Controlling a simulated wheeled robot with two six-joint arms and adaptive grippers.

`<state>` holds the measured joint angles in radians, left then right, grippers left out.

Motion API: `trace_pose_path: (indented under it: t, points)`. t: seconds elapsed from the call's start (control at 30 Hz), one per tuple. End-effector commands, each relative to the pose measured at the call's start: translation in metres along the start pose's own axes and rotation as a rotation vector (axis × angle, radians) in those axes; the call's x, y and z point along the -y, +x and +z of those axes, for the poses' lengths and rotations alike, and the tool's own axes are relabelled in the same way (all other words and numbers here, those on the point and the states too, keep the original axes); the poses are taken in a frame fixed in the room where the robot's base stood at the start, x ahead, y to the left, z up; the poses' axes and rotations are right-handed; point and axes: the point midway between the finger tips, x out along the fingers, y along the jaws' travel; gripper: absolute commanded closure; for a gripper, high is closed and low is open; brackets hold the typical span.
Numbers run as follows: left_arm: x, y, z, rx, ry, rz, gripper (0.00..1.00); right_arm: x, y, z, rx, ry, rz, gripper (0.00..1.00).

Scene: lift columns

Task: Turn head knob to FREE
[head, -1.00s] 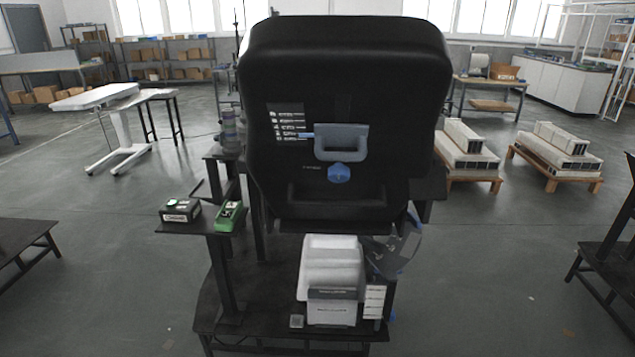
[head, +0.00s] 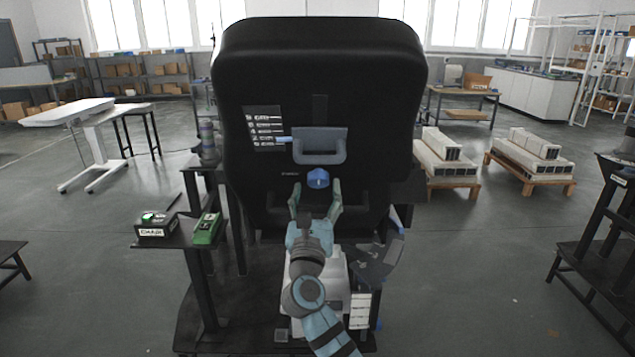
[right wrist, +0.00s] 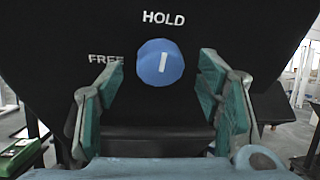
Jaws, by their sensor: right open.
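The head knob (head: 318,178) is a blue faceted knob on the back of a large black headrest or seat back (head: 320,80). In the right wrist view the knob (right wrist: 160,63) has a white line standing upright, pointing at the word HOLD above it. The word FREE is printed to its left, partly behind a finger. My right gripper (head: 315,196) is open just below the knob. In the right wrist view its green fingers (right wrist: 160,100) stand on both sides of the knob, apart from it. My left gripper is not in view.
A grey-blue handle (head: 320,158) sits just above the knob, with a white-lettered label (head: 263,128) to its left. A side shelf (head: 180,238) at left carries a green device (head: 206,229) and a dark box (head: 157,225). A white unit stands below, partly behind my arm.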

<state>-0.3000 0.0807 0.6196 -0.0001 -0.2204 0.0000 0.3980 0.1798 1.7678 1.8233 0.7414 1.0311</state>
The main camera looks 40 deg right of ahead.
Motion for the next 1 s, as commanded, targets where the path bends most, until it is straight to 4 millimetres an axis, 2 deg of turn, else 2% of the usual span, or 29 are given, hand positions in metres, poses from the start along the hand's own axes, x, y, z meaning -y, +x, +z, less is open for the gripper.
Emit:
trace_pose_path:
  t: [0.1,0.2,0.47,0.57,0.77,0.8,1.0]
  points:
    - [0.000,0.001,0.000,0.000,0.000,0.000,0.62,0.000,0.019,0.000,0.001,-0.001,0.000,0.40]
    - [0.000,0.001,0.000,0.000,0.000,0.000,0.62,0.000,0.027,-0.001,0.000,-0.001,0.000,0.40]
    - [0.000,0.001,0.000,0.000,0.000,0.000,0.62,0.000,0.030,-0.001,-0.001,-0.002,0.001,0.40]
    - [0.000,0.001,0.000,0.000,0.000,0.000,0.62,0.000,0.030,-0.001,0.000,-0.002,0.001,0.53]
    - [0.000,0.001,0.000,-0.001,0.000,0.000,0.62,0.000,0.029,-0.001,0.000,-0.002,0.001,0.85]
    - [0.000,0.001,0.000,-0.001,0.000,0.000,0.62,0.000,0.029,-0.001,0.000,-0.002,0.001,0.87]
    - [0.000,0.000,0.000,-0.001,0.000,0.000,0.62,-0.001,0.029,-0.001,0.001,-0.015,-0.002,0.87]
